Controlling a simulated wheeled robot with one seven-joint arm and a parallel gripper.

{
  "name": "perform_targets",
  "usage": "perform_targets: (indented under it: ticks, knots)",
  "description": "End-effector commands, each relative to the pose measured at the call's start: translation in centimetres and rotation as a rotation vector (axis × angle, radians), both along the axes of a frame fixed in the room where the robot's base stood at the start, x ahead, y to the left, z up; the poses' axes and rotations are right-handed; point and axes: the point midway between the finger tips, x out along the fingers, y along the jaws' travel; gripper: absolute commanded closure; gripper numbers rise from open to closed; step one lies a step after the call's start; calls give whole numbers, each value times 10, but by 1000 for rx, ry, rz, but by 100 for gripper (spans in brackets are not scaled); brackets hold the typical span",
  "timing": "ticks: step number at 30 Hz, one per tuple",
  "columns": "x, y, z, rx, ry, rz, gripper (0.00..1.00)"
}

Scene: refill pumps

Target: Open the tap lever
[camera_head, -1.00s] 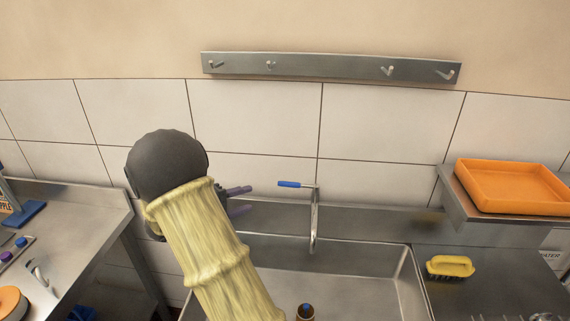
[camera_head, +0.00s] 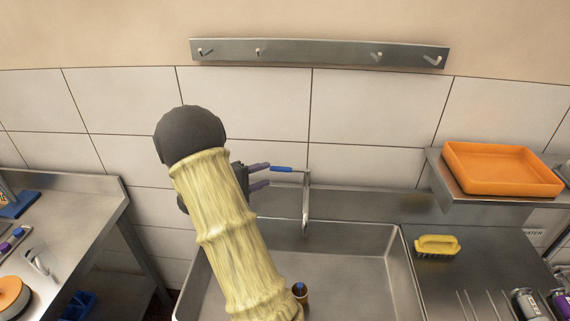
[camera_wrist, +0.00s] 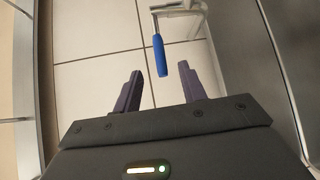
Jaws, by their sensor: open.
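The tap lever (camera_head: 282,169) is a short bar with a blue grip on top of the steel tap (camera_head: 306,205), which stands at the back of the sink. The lever points left in the head view. In the wrist view the blue lever (camera_wrist: 160,55) hangs just ahead of the fingertips, between their lines. My gripper (camera_head: 269,175) is open, its two purple fingers pointing right at the lever's end. It also shows in the wrist view (camera_wrist: 159,78), with nothing between the fingers. In the head view the upper fingertip appears very close to the lever; I cannot tell whether they touch.
The steel sink (camera_head: 385,262) lies below, with a small brown cup-like object (camera_head: 300,290) in it. A yellow brush (camera_head: 437,246) lies on the right counter. An orange tray (camera_head: 500,168) sits on a shelf at right. A hook rail (camera_head: 320,53) is on the wall.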

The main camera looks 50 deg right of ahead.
Motion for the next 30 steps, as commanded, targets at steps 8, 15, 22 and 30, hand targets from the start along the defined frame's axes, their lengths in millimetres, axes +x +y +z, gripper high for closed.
perform_targets:
  ticks: [8,15,22,30]
  knots:
    - [-7,-50,-5,2,0,-4,59]
    - [-10,-83,-12,1,0,-2,59]
    - [-10,-89,-15,1,-1,1,59]
    - [-10,-89,-15,1,-1,0,82]
